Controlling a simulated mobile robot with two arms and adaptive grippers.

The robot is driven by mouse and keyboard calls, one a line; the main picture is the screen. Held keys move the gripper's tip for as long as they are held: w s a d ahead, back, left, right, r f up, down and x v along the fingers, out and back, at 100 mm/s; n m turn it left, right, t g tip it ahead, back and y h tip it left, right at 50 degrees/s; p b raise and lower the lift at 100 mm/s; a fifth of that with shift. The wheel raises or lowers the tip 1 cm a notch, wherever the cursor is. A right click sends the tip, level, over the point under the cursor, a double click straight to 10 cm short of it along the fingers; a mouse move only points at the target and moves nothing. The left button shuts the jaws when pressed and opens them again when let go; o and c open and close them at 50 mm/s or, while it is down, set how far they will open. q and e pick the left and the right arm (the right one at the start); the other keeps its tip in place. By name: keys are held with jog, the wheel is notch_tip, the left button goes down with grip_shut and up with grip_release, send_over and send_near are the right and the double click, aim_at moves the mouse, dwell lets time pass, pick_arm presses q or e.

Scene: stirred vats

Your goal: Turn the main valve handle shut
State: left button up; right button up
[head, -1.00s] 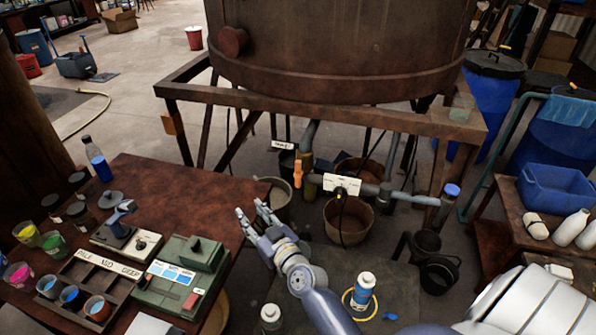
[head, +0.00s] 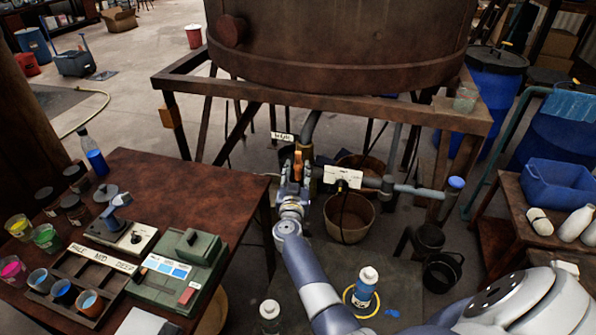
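The orange valve handle (head: 298,163) stands upright on the pipework under the big brown vat (head: 340,45). My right gripper (head: 296,168) has reached it from the front. Its two grey fingers are spread, one on each side of the handle, and look open. I cannot tell whether either finger touches the handle, and its lower part is partly hidden by the gripper. My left gripper is not in view.
A white label plate (head: 343,178) and a side pipe (head: 415,191) with a blue cap (head: 456,182) are right of the handle. A bucket (head: 349,218) stands below. The brown table (head: 190,180) is at left, a blue-labelled bottle (head: 365,290) on the floor.

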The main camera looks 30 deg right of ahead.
aim_at(298, 166)
jog(key=b+x, duration=0.1)
jog(key=x, duration=0.1)
jog(key=shift+w+d+f, duration=0.1)
jog(key=shift+w+d, duration=0.05)
jog(key=shift+w, duration=0.05)
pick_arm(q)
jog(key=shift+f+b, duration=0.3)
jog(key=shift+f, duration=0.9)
pick_arm(e)
jog(key=shift+w+d, duration=0.4)
jog(key=shift+w, duration=0.05)
jog(key=shift+r, duration=0.2)
jog(key=shift+c, duration=0.6)
grip_shut()
